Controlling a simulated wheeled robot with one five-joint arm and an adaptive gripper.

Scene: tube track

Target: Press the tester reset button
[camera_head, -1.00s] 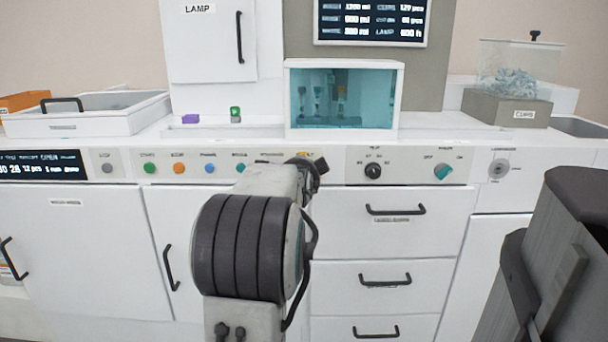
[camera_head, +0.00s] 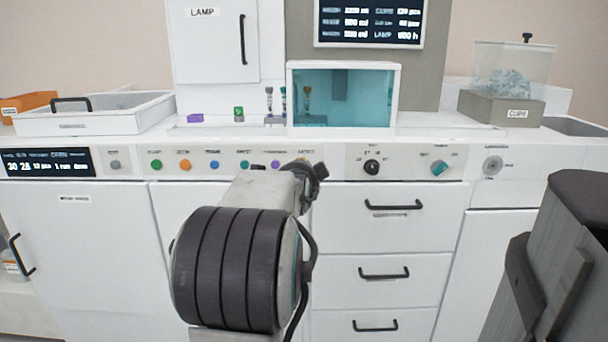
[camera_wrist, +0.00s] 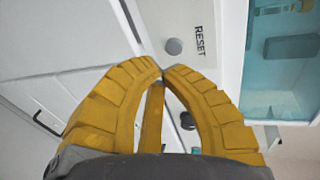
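In the wrist view, a round grey button (camera_wrist: 174,46) sits on a pale panel beside the printed word RESET (camera_wrist: 201,41). My gripper (camera_wrist: 162,73) has ribbed yellow fingers whose tips meet, with nothing held between them. The tips appear just below the button in that view, with a small visible gap; I cannot tell their depth from the panel. In the head view, my arm reaches toward the front control panel (camera_head: 330,163) and hides its own fingers. Small labels there are too blurred for me to pick out the reset button.
A teal-windowed chamber (camera_head: 341,97) stands above the panel, with several tubes (camera_head: 269,101) at its left side. Drawers (camera_head: 382,280) lie below.

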